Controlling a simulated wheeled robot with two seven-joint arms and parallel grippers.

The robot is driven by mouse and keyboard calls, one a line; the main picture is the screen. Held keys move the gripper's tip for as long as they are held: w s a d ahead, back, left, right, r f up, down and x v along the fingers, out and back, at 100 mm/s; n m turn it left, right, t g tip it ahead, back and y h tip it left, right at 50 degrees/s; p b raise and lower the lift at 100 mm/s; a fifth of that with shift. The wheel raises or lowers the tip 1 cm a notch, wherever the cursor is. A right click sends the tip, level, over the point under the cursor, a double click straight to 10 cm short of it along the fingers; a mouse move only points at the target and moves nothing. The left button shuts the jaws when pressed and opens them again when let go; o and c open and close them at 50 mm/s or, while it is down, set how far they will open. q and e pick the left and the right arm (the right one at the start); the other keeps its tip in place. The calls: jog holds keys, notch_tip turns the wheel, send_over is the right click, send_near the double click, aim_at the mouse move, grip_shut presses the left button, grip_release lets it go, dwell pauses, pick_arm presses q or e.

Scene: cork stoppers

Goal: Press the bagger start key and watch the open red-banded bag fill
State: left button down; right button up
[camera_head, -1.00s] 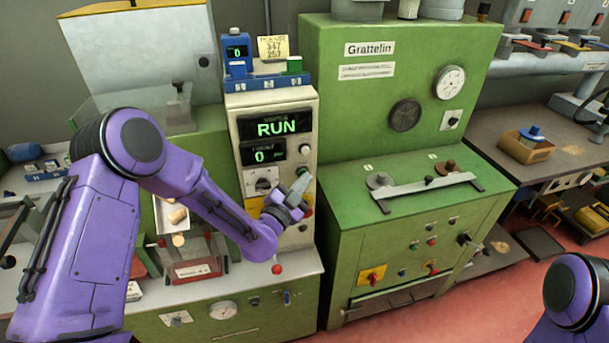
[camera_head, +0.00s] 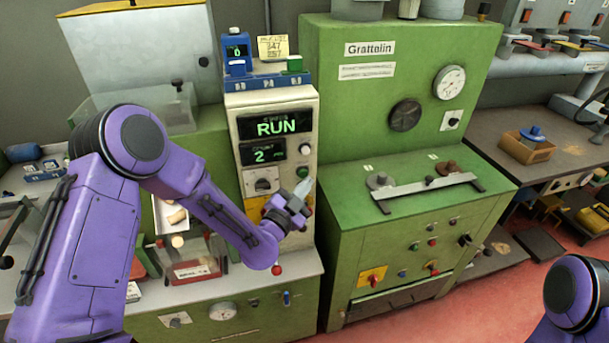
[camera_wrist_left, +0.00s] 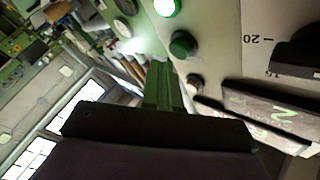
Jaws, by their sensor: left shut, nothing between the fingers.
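The bagger control panel (camera_head: 273,105) reads RUN, with a count of 2 below. A green key (camera_head: 302,171) is on its right side under a pale lamp (camera_head: 305,149). In the left wrist view the green key (camera_wrist_left: 183,44) stands clear of the fingers, and the lamp (camera_wrist_left: 165,7) glows green. My left gripper (camera_head: 308,186) is shut and empty, just below and right of the key. The clear bag with a red band (camera_head: 196,269) is under the chute, partly behind my arm. Cork stoppers (camera_head: 177,217) show in the chute above it. My right gripper is out of view.
A green Grattelin machine (camera_head: 400,110) stands close on the right of the panel. Red floor is open at the lower right.

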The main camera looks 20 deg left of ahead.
pick_arm(q)
jog(key=s+d, duration=0.1)
jog(key=s, duration=0.1)
jog(key=s+d+b, duration=0.1)
jog(key=s, duration=0.1)
jog(key=shift+d, duration=0.4)
dwell(0.4)
jog(key=s+a+f+n+g+y+b, duration=0.1)
jog(key=s+a+f+n+g, duration=0.1)
jog(key=s+f+n, duration=0.3)
jog(key=s+a+f+n+g+y, duration=0.1)
jog(key=f+n+g, duration=0.2)
jog(key=f, duration=0.4)
jog(key=s+a+f+n+g+y+b, duration=0.1)
jog(key=s+a+f+n+g, duration=0.1)
jog(key=s+f+n, duration=0.3)
jog(key=s+a+f+n+g+y+b, duration=0.1)
jog(key=s+a+f+g, duration=0.3)
jog(key=s+f, duration=0.4)
jog(key=s+a+f+n+g+y+b, duration=0.1)
jog(key=s+a+f+n+g+y, duration=0.1)
jog(key=s+f, duration=0.7)
jog(key=s+a+g+y, duration=0.1)
jog(key=s+a+g, duration=0.1)
jog(key=s, duration=0.4)
jog(key=shift+s+a+f+g, duration=0.2)
jog(key=shift+s+a+g, duration=0.1)
jog(key=shift+g, duration=0.2)
